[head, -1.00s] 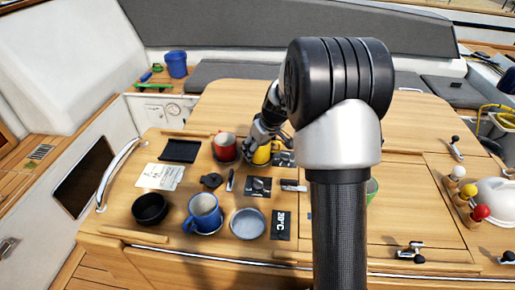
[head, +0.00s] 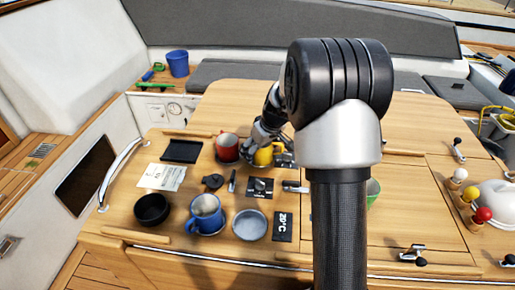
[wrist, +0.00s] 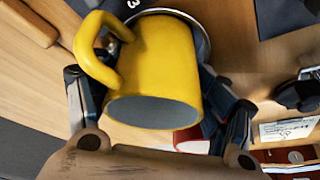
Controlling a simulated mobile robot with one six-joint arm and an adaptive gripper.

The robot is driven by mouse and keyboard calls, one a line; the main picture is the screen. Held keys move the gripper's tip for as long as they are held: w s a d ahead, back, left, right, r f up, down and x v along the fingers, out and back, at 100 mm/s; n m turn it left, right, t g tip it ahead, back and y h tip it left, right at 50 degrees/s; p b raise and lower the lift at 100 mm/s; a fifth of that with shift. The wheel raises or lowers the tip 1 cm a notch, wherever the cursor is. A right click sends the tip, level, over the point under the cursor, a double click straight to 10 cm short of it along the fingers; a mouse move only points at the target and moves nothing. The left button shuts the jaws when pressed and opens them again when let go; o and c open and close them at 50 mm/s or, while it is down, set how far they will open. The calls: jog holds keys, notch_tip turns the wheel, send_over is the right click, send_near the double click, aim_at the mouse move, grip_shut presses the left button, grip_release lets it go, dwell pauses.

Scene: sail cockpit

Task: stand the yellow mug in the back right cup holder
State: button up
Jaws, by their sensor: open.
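The yellow mug (head: 263,157) is at the back of the cockpit table, right of the red mug (head: 227,147). My gripper (head: 271,148) is over it, partly hiding it. In the wrist view the yellow mug (wrist: 155,70) is between my gripper's (wrist: 158,85) two spread fingers, its handle at upper left and its grey-blue round end facing the camera. A metal-rimmed round cup holder (wrist: 203,38) with a numeral beside it shows behind the mug. The mug hides most of it, so I cannot tell how deep the mug sits.
A blue mug (head: 206,213) stands at front left, with a grey round dish or holder (head: 249,225) to its right. A black bowl (head: 151,208) and dark tray (head: 181,151) lie further left. A green cup (head: 373,190) is partly behind my arm. Coloured knobs (head: 470,194) stand at right.

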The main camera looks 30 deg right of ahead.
jog(key=p+v, duration=0.3)
jog(key=v, duration=1)
jog(key=s+a+r, duration=0.8)
jog(key=s+a, duration=0.3)
jog(key=s+a+m, duration=0.1)
jog(key=s+a, duration=0.2)
jog(key=s, duration=0.6)
jog(key=s+a+m, duration=0.1)
jog(key=s+a, duration=0.2)
jog(key=s, duration=0.6)
jog(key=shift+f+h, duration=0.3)
jog(key=shift+h, duration=0.1)
jog(key=shift+c, duration=0.5)
